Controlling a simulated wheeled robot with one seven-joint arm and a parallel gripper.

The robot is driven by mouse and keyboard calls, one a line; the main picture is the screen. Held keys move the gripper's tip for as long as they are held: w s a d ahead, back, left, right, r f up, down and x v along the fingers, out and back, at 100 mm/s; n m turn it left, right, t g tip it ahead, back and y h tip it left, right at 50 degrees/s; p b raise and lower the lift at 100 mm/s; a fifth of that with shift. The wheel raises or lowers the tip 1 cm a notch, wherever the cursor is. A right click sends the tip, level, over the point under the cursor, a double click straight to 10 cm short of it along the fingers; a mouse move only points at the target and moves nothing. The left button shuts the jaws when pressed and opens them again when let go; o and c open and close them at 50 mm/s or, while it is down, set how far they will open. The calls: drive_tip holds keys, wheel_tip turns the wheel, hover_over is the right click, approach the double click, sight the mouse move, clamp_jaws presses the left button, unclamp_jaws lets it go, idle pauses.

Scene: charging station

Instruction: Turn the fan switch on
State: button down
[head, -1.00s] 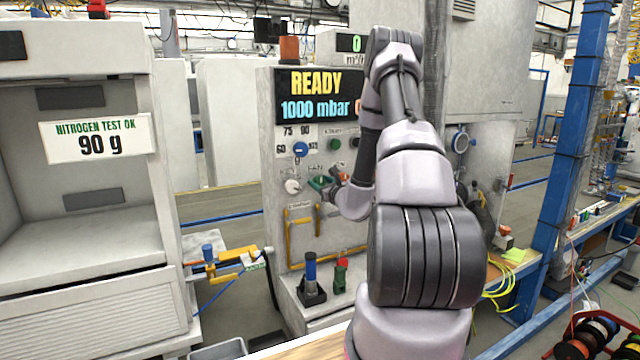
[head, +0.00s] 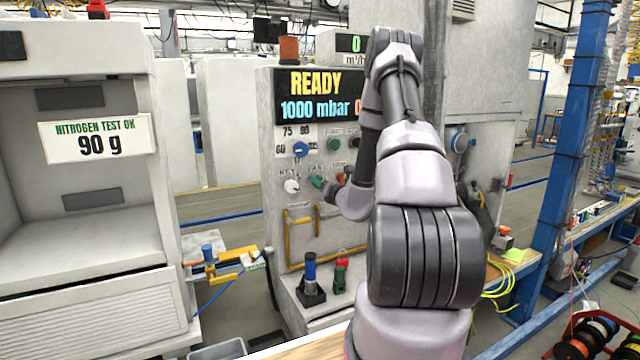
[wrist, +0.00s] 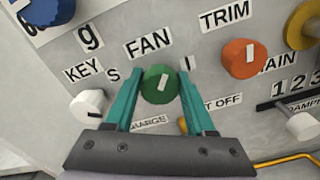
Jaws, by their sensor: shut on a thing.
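The fan switch is a round green knob (wrist: 160,88) with a white mark, under the label FAN on a grey panel. The mark stands near upright, slightly tilted. My gripper (wrist: 161,76) has its teal fingers on the left and right sides of the knob, shut on it. In the head view my gripper (head: 318,182) is at the panel below the READY display, and my arm hides part of the panel to its right.
Beside the fan knob are a white KEY knob (wrist: 89,103) on the left and an orange TRIM knob (wrist: 241,58) on the right. A blue knob (wrist: 48,10) is at upper left. Yellow handles (head: 290,235) are below on the panel.

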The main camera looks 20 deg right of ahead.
drive_tip(key=m, duration=0.5)
drive_tip(key=shift+f+m, duration=0.1)
drive_tip(key=shift+m, duration=0.2)
drive_tip(key=m, duration=0.4)
drive_tip(key=shift+f+m, duration=0.1)
drive_tip(key=shift+m, duration=0.3)
drive_tip(key=shift+c, duration=1.3)
unclamp_jaws()
drive_tip(key=shift+d, duration=0.1)
drive_tip(key=s, duration=1.1)
drive_tip(key=shift+d, duration=0.15)
